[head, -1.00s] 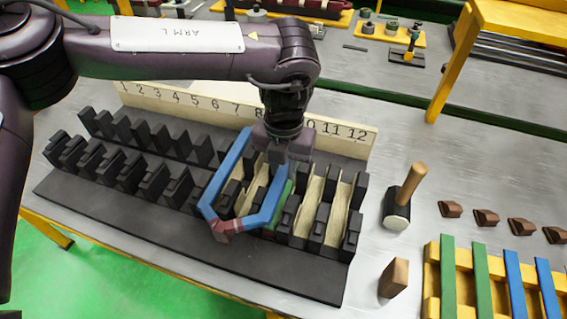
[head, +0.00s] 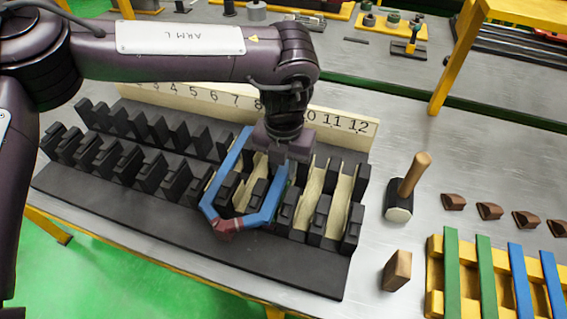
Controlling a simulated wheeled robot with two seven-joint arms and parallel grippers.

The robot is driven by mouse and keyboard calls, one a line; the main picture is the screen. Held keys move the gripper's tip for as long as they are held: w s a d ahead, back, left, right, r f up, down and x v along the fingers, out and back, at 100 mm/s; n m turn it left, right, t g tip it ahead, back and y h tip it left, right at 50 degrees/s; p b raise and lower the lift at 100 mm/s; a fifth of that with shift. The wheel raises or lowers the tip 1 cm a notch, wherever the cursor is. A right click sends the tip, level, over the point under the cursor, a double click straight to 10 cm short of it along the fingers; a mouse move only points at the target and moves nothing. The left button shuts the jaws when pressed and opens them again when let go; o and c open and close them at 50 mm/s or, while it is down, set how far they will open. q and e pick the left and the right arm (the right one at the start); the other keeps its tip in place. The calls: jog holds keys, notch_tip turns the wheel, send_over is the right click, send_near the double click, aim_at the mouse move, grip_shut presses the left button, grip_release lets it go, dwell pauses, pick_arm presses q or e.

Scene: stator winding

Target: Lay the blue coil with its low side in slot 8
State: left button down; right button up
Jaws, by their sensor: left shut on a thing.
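The blue coil (head: 226,171) is a six-sided loop with blue sides and a reddish-brown near end (head: 228,229). It lies over the right half of the dark slotted stator (head: 185,238). My left gripper (head: 284,158) is shut on its far part, which the gripper hides. The coil's left side slants down over the teeth, and its right side (head: 268,208) lies along the teeth to the right. I cannot tell whether either side sits in a slot. The gripper hides the 9 on the number strip (head: 186,95), so slot 8 is hard to pick out. My right gripper is out of view.
Cream-lined slots (head: 333,205) show right of the coil. A mallet (head: 401,205) and a wooden block (head: 396,270) stand to the right. Several brown wedges (head: 490,211) lie beyond a yellow rack (head: 436,300) with green and blue strips. A yellow post (head: 447,75) rises behind.

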pick_arm(q)
jog(key=shift+f+b, duration=0.3)
jog(key=shift+f, duration=0.3)
jog(key=shift+f, duration=0.45)
dwell(0.6)
jog(key=c, duration=1.1)
grip_release()
jog(key=shift+c, duration=0.2)
jog(key=shift+r, duration=0.15)
jog(key=shift+r+p, duration=0.4)
jog(key=shift+r, duration=0.15)
jog(key=shift+r, duration=0.2)
